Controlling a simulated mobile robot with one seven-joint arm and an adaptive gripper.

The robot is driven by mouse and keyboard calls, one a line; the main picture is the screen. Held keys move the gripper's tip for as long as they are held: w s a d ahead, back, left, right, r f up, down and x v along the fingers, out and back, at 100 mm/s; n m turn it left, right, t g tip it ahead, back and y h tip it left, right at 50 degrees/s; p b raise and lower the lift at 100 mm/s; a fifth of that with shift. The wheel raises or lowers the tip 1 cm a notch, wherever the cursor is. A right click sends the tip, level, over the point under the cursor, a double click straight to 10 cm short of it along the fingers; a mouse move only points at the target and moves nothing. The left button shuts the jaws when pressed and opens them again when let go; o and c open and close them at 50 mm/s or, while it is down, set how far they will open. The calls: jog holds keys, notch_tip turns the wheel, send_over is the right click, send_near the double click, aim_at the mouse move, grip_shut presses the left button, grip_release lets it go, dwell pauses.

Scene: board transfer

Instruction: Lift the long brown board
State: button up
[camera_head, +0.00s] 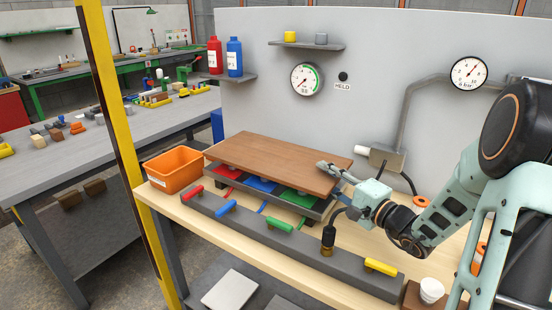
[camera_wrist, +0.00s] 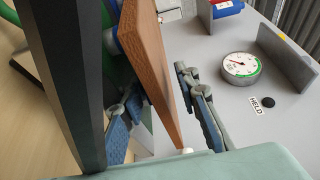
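The long brown board (camera_head: 275,160) lies about level over a dark tray (camera_head: 309,212) with red, blue and green pads. I cannot tell whether it bears on what is beneath it. My gripper (camera_head: 331,181) is at the board's right end, one finger over the top face and the other below. In the wrist view the board (camera_wrist: 160,70) runs between the two fingers of my gripper (camera_wrist: 163,90). The board hides much of the tray and most of the pads.
An orange bin (camera_head: 173,170) stands left of the tray. A grey rail (camera_head: 240,216) with red, blue, green and yellow handles runs along the front. A black-topped plug (camera_head: 328,238) stands at the rail. A grey wall with gauges (camera_head: 307,80) rises behind.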

jog(key=shift+c, duration=0.6)
grip_shut()
jog(key=shift+r, duration=0.1)
jog(key=shift+r, duration=0.15)
